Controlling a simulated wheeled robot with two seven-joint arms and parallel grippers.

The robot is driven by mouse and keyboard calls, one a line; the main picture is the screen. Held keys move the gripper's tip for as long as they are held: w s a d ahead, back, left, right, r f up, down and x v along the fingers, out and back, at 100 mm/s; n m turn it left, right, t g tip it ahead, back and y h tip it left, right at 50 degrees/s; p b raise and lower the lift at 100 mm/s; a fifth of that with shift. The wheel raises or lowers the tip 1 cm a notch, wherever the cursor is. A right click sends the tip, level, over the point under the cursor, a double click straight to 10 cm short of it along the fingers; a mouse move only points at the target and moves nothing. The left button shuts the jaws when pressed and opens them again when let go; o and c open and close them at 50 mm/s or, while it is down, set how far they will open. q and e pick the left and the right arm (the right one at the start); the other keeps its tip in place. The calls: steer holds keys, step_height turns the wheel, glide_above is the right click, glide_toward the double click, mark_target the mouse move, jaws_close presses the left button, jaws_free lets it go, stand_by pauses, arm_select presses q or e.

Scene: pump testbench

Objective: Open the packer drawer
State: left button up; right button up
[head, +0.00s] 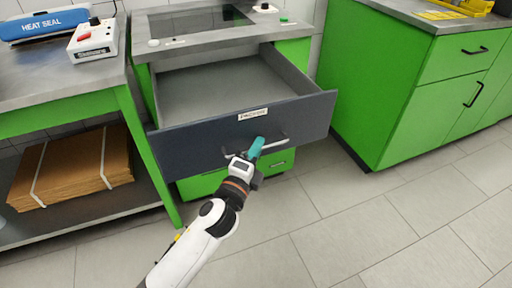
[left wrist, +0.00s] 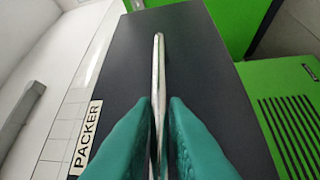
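The packer drawer (head: 200,146) has a dark front with a PACKER label (head: 253,114) and stands pulled well out of its green cabinet, its inside empty. Its metal bar handle (head: 276,143) runs across the front below the label. My left gripper (head: 257,146) is at the handle, its teal fingers over the bar. In the left wrist view the handle (left wrist: 159,75) runs between the two teal fingers (left wrist: 160,130), which appear closed around it. The label also shows in the left wrist view (left wrist: 86,138). My right gripper is not in view.
A green cabinet (head: 415,90) stands to the right. On the left a table (head: 65,90) holds a blue heat sealer (head: 45,24) and a control box (head: 93,42), with cardboard (head: 75,165) on its lower shelf. The tiled floor (head: 345,225) before the drawer is clear.

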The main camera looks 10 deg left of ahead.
arm_select(q)
steer(key=o, duration=0.3)
steer(key=shift+s, duration=0.1)
steer(key=v, duration=1.2)
